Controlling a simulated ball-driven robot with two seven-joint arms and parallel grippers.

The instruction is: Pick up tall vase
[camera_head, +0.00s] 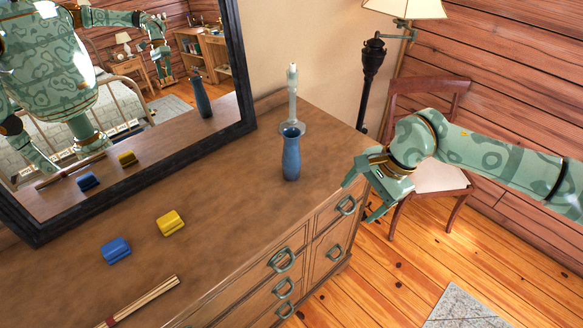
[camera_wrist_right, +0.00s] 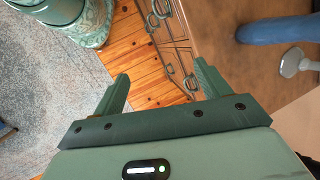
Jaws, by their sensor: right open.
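The tall blue vase (camera_head: 291,155) stands upright on the wooden dresser top, just in front of the candlestick. It also shows in the right wrist view as a blue shape (camera_wrist_right: 273,30) at the upper right. My right gripper (camera_head: 362,190) is open and empty, to the right of the vase and apart from it, by the dresser's right front edge. In the right wrist view its two fingers (camera_wrist_right: 160,88) are spread, with drawer fronts and floor beyond them. My left gripper does not show directly; the mirror reflects parts of my body.
The dresser (camera_head: 225,215) also holds a candlestick (camera_head: 292,95), a yellow block-like item (camera_head: 170,222), a blue one (camera_head: 116,250) and a bundle of sticks (camera_head: 140,303). A framed mirror (camera_head: 180,100) stands at the back left. A chair (camera_head: 436,178) and floor lamp (camera_head: 371,60) stand right.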

